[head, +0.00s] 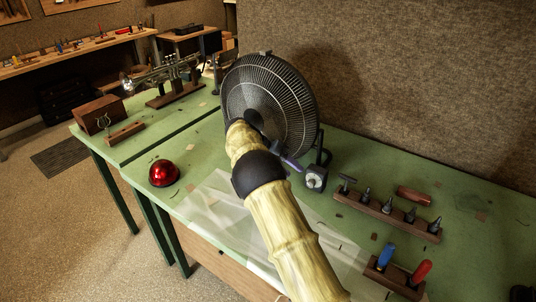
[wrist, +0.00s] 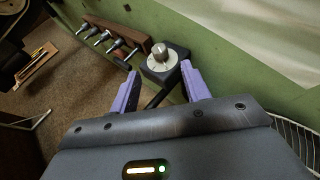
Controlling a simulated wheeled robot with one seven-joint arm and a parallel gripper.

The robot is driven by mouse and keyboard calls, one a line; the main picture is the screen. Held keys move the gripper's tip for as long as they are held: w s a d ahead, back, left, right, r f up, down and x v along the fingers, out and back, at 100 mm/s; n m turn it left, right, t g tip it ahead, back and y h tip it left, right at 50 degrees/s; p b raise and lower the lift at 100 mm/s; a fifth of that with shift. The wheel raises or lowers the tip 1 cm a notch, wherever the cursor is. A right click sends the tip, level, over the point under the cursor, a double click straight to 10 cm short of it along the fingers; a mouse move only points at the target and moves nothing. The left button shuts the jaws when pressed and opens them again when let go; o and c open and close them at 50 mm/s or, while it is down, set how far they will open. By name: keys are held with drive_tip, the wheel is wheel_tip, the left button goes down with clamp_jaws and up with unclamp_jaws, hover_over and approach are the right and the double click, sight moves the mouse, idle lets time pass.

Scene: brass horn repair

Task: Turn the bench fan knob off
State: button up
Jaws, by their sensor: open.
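The bench fan (head: 270,105) stands on the green bench, with a dark round wire cage. Its control box, with a silver knob (head: 315,182) on a pale dial, sits at the right of the cage. In the wrist view the knob (wrist: 160,52) points up from the black box, just beyond and between the two purple fingers. My gripper (wrist: 159,71) is open and empty, with one finger on each side of the box's near part. In the head view my arm hides part of the fan, and only a purple finger (head: 292,163) shows, left of the knob.
A wooden rack (head: 385,215) with several metal tools stands right of the control box. Blue (head: 386,254) and red (head: 421,271) handled tools stand nearer. A red dome (head: 163,173) sits at the bench's left. A trumpet (head: 165,72) rests on a stand behind.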

drive_tip(key=p+v, duration=0.1)
drive_tip(key=v, duration=0.8)
drive_tip(key=shift+a+r, duration=0.15)
drive_tip(key=shift+a, duration=0.1)
drive_tip(key=s+d+r+n+y+p, duration=0.1)
drive_tip(key=s+d+n+y, duration=0.15)
drive_tip(key=d, duration=0.35)
drive_tip(key=s+d+r+n+y+p, duration=0.1)
drive_tip(key=s+d+y, duration=0.2)
drive_tip(key=d, duration=0.3)
drive_tip(key=s+d+n+t+y+p, duration=0.1)
drive_tip(key=s+y, duration=0.1)
drive_tip(key=s, duration=1.1)
drive_tip(key=s+d+f+n+t+y+p, duration=0.1)
drive_tip(key=s+t+y, duration=0.1)
drive_tip(key=s, duration=1.1)
drive_tip(key=shift+d+f, duration=0.2)
drive_tip(key=shift+f, duration=0.05)
drive_tip(key=shift+s, duration=0.15)
